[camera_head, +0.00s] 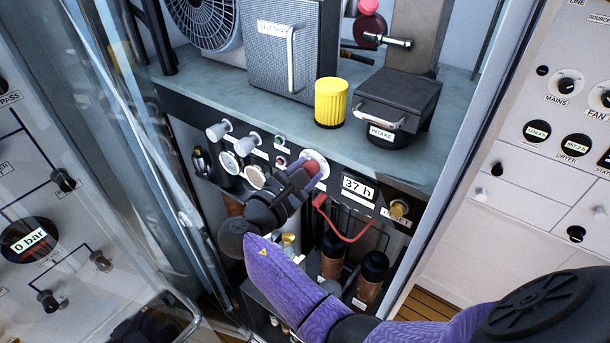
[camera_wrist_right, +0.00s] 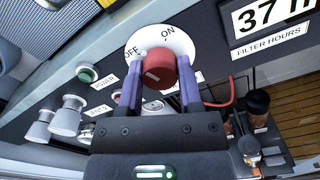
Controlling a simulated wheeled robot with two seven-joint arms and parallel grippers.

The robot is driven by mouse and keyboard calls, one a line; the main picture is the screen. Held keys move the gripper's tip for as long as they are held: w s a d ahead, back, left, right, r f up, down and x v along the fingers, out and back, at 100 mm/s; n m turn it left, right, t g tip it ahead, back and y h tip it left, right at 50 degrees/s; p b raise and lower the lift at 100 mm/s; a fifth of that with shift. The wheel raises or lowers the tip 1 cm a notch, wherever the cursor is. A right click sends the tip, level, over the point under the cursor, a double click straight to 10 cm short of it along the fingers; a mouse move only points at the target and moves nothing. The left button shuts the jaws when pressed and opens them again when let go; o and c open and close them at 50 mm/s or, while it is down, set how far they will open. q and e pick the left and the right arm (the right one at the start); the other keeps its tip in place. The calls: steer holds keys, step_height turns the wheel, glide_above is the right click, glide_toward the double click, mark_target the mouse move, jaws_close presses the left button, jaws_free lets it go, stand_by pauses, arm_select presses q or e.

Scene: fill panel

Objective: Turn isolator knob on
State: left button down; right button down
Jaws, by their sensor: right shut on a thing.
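The isolator knob is a red knob (camera_wrist_right: 161,69) on a round white plate marked OFF and ON; it also shows in the head view (camera_head: 311,168). In the right wrist view a pale mark on the knob's edge lies near the OFF label, and ON is to the right. My right gripper (camera_wrist_right: 162,85) is shut on the red knob, with one purple finger on each side of it. In the head view the gripper (camera_head: 306,176) reaches up to the panel and partly covers the knob. My left gripper is not in view.
An hours display (camera_head: 358,188) is right of the knob, with a red cable (camera_head: 340,232) hanging below it. Gauges and white knobs (camera_head: 218,131) are to the left. A yellow cylinder (camera_head: 331,102) and a dark intake box (camera_head: 398,100) stand on the shelf above. A glass door (camera_head: 150,150) is left.

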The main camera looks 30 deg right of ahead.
steer(key=m+b, duration=0.1)
steer(key=m, duration=0.2)
steer(key=shift+f+m+b, duration=0.15)
steer(key=shift+m+b, duration=0.25)
steer(key=m+b, duration=0.1)
steer(key=m, duration=0.1)
steer(key=shift+m+b, duration=0.35)
steer(key=shift+m, duration=0.05)
steer(key=m+b, duration=0.3)
steer(key=m, duration=0.1)
steer(key=shift+m+b, duration=1.1)
steer(key=shift+m, duration=0.2)
steer(key=shift+c, duration=1.3)
jaws_free()
